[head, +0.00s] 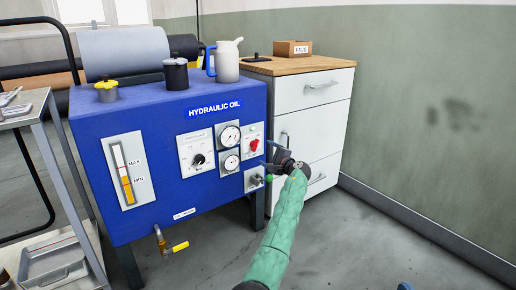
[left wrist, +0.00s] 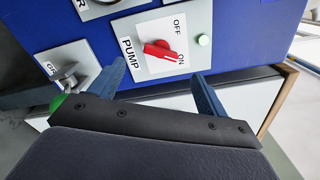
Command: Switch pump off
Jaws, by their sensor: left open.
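The pump switch is a red rotary knob (head: 254,145) on a pale panel at the right of the blue hydraulic oil tank's front (head: 160,215). In the left wrist view the red knob (left wrist: 160,50) lies beyond the fingers, with its tip toward the ON label (left wrist: 181,60). The OFF label (left wrist: 177,27) is above that. A pale green lamp (left wrist: 204,40) sits beside the switch. My left gripper (head: 268,155) is open and empty, just in front of and right of the switch panel. Its fingers (left wrist: 162,85) are apart from the knob.
A white drawer cabinet (head: 312,110) stands right of the tank. A metal cart (head: 45,125) is at left. Floor at right is clear.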

